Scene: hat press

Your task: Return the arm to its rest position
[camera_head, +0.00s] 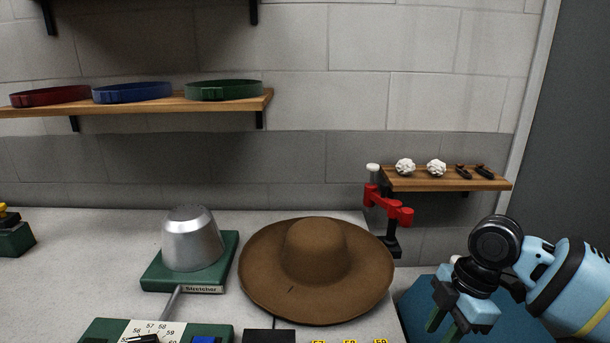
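My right arm comes in from the right edge, and its gripper (454,325) points down at the lower right, over a blue surface. Its two green-tipped fingers are apart, with nothing visible between them; the tips run close to the bottom edge. My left gripper is not in view. A brown wide-brimmed hat (316,262) lies on the counter, left of the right gripper and apart from it. A silver metal hat form (190,240) stands on a green base labelled "Stretcher" (160,281), left of the hat.
A red-jointed device (388,205) stands behind the hat's right side. A small wooden shelf (440,181) holds white balls and dark tools. A long shelf (180,103) holds red, blue and green bands. A numbered green panel (150,330) lies at the front. Free counter (90,250) is at left.

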